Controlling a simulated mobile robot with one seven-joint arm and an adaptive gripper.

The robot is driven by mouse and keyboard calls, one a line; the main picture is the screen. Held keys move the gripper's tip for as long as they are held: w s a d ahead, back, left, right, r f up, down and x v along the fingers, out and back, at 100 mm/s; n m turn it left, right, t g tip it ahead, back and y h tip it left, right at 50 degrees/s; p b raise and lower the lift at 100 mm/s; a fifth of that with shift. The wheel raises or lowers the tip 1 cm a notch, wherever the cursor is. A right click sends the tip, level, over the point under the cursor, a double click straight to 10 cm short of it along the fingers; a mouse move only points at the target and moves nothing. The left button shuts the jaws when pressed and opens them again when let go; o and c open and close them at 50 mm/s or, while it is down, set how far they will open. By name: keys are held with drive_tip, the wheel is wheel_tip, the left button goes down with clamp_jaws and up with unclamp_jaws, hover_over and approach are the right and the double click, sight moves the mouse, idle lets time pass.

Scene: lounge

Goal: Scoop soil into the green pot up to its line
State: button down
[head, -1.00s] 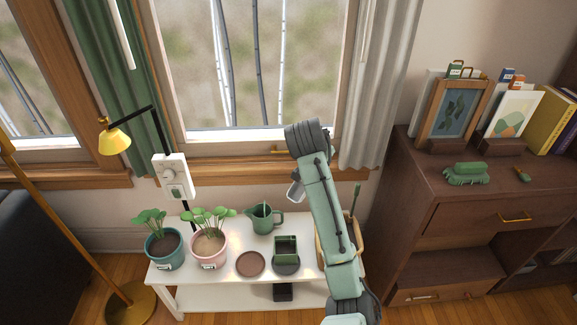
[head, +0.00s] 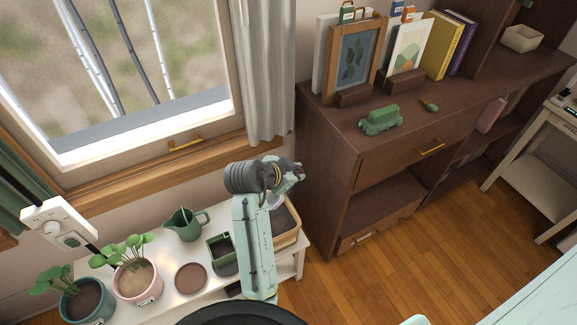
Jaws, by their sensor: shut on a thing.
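The green pot (head: 220,249), small and square, stands on a dark saucer on the white bench. Its inside looks dark; I cannot make out a line or the soil level. A wooden box (head: 290,239) with dark soil (head: 284,222) is at the bench's right end, partly hidden by my arm. My gripper (head: 288,176) is above the box, right of the green pot and apart from it. It is shut on a pale grey, scoop-like thing (head: 275,201), mostly hidden behind my arm.
A green jug (head: 186,224), a brown saucer (head: 191,278), a pink pot (head: 135,281) and a teal pot (head: 88,301) with plants share the bench. Wooden floor is clear beyond.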

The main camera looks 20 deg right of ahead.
drive_tip(key=shift+w+f, duration=0.1)
drive_tip(key=shift+w, duration=0.15)
drive_tip(key=shift+h, duration=0.6)
drive_tip(key=shift+s+a+f, duration=0.1)
drive_tip(key=shift+a+f, duration=0.1)
drive_tip(key=shift+f, duration=0.45)
drive_tip(key=shift+a+f, duration=0.25)
drive_tip(key=shift+f, duration=0.35)
drive_tip(key=shift+s+a+f, duration=0.1)
drive_tip(key=shift+a+f, duration=0.1)
drive_tip(key=shift+f, duration=0.45)
drive_tip(key=f+y, duration=0.1)
drive_tip(key=f, duration=0.1)
drive_tip(key=f+y, duration=0.1)
drive_tip(key=f, duration=0.3)
drive_tip(key=shift+w+d+f+y+p, duration=0.1)
drive_tip(key=shift+d+f+y+p, duration=0.2)
drive_tip(key=shift+y+p, duration=0.1)
drive_tip(key=shift+d+r+m+y+b, duration=0.2)
drive_tip(key=shift+d+r+m+y, duration=0.15)
drive_tip(key=shift+d+r+y, duration=0.85)
drive_tip(key=shift+d+r+m+y+b, duration=0.3)
drive_tip(key=shift+d+r+y, duration=0.55)
drive_tip(key=shift+y, duration=0.65)
